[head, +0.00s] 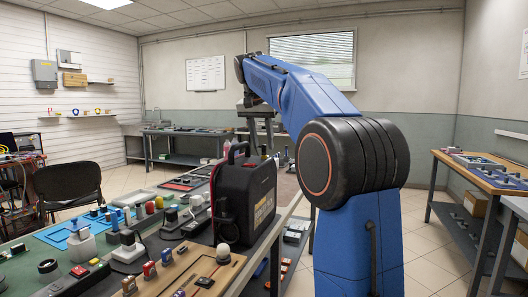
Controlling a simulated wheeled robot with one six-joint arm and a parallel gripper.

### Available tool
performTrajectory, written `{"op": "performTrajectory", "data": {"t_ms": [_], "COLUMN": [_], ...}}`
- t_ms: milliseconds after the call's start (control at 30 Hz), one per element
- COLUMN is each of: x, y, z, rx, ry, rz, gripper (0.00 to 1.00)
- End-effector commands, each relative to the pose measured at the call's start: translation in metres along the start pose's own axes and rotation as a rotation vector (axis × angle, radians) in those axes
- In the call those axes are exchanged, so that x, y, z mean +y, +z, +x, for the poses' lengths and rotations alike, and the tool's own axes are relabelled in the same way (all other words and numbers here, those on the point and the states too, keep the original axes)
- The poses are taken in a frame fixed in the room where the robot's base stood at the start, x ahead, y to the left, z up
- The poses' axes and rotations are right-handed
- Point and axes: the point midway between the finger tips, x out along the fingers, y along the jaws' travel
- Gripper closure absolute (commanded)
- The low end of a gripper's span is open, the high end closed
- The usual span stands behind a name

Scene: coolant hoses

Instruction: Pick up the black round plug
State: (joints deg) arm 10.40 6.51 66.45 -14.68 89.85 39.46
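A small black round piece (48,266) lies at the front left of the green-topped bench. It is small in the picture, and I cannot tell for sure that it is the plug. A black machine (262,196) with a carry handle stands at the bench's right edge and may hide other small parts. My gripper (260,148) points down at the end of the blue arm, appearing just above and behind the machine's handle. Its two fingers look apart, with nothing visible between them. It is far from the black round piece.
The bench is crowded with connectors, switches and blocks, including a blue tray (70,235) and a wooden board (180,275). A black chair (70,188) stands to the left. A wooden-topped table (480,172) stands at right. Open floor (425,255) lies between.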

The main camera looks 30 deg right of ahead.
Motion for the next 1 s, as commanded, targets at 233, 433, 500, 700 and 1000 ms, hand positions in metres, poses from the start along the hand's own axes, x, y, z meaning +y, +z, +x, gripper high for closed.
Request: {"op": "performTrajectory", "data": {"t_ms": [233,433,500,700,1000], "x": [0.0007,0.0005,0.0005,0.0005,0.0], "y": [-0.0001,0.0,0.0,0.0,-0.0038], "z": [0.0126,0.0124,0.0124,0.0123,0.0042], "rx": [0.001,0.001,0.001,0.001,0.002], "ry": [-0.001,-0.001,-0.001,-0.001,-0.002], "rz": [0.001,0.001,0.0,0.0,0.001], "gripper": [0.65,0.74,0.91,1.0,1.0]}}
